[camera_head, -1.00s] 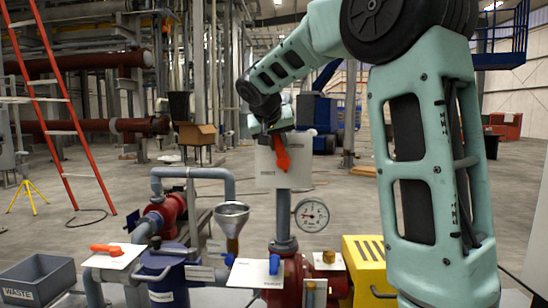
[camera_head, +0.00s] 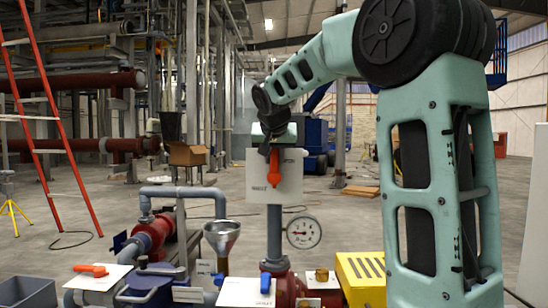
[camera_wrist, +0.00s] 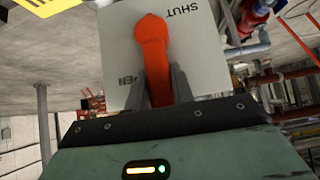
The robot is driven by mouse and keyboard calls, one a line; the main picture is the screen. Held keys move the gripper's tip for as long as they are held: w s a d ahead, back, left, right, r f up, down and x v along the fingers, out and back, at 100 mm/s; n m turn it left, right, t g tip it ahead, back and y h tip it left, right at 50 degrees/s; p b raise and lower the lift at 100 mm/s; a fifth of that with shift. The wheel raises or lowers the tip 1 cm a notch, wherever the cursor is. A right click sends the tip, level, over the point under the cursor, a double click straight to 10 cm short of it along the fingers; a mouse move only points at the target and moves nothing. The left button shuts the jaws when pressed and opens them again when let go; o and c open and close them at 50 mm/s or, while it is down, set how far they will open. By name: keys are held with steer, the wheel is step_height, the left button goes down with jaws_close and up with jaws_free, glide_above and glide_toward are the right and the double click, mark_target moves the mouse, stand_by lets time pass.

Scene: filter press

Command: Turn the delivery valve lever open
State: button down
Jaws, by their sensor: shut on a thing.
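The delivery valve lever (camera_head: 273,170) is orange-red and stands in front of a white plate (camera_head: 289,185) on top of a grey upright pipe. My gripper (camera_head: 270,148) reaches it from above in the head view. In the wrist view, the lever (camera_wrist: 152,45) lies between the two grey fingers of my gripper (camera_wrist: 158,85), which are shut on its handle. The white plate (camera_wrist: 200,55) behind it bears the word SHUT near the lever's round end. A partly hidden word ending in EN is to the left of the handle.
A pressure gauge (camera_head: 303,232) sits right of the pipe, and a metal funnel (camera_head: 221,237) left of it. Another orange lever (camera_head: 90,269) and a blue lever (camera_head: 265,284) are on lower white plates. A yellow slotted box (camera_head: 361,277) stands at lower right.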

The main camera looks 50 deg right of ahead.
steer(key=c, duration=1.2)
jaws_free()
steer(key=b+v, duration=0.1)
steer(key=v, duration=1.6)
steer(key=shift+r, duration=0.2)
steer(key=shift+s, duration=0.1)
